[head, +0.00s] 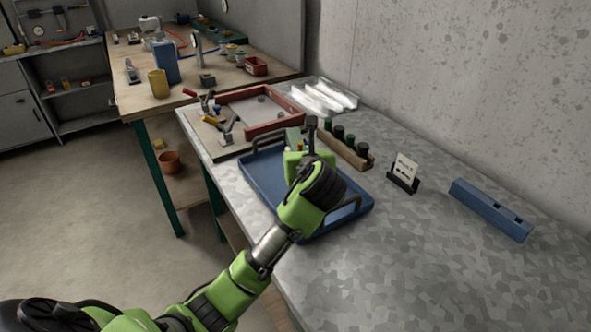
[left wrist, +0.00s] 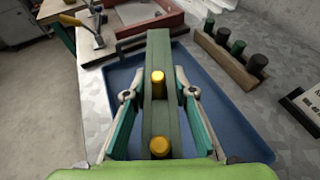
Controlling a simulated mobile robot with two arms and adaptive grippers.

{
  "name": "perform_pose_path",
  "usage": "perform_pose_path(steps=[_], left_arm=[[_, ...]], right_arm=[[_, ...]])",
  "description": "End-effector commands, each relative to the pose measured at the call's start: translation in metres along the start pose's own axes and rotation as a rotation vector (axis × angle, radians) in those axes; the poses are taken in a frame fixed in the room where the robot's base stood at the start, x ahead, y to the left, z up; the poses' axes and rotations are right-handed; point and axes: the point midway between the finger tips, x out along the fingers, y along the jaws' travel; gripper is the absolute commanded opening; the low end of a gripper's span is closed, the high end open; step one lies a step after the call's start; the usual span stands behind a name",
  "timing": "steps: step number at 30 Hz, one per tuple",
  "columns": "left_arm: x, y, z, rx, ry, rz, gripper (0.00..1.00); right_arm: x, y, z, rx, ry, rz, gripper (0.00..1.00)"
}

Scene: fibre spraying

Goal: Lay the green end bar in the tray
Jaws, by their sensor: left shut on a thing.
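The green end bar (left wrist: 159,55) with two yellow pegs lies between the fingers of my left gripper (left wrist: 160,97) in the left wrist view. The gripper is shut on it. The blue tray (left wrist: 236,110) shows beneath and around the bar. I cannot tell whether the bar touches the tray floor. In the head view my left gripper (head: 305,150) is over the far part of the blue tray (head: 262,188), and my wrist hides most of the bar and part of the tray. My right gripper is not in view.
A wooden rack (head: 345,150) with dark plugs stands just behind the tray. A red-framed box (head: 262,107) is at the far left. A card in a stand (head: 404,172) and a blue slotted block (head: 490,209) are to the right. The near right worktop is clear.

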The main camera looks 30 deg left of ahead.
Motion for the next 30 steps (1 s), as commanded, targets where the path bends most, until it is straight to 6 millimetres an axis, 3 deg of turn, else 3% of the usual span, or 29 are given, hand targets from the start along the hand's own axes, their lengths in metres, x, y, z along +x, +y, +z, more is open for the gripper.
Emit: perform_pose_path(steps=[3,10,17,24,30], left_arm=[[0.030,0.001,-0.006,0.001,0.000,0.003,0.00],[0.069,0.000,-0.026,0.000,-0.004,0.000,0.00],[0.085,0.000,-0.035,0.000,-0.004,0.000,0.00],[0.096,0.000,-0.061,0.000,-0.003,-0.001,0.00],[0.096,0.000,-0.062,-0.001,-0.005,-0.001,0.00]], right_arm=[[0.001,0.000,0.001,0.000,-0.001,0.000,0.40],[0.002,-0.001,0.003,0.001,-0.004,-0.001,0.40],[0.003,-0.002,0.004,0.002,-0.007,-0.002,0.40],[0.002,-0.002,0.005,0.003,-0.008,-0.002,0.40],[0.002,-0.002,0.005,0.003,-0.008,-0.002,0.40]])
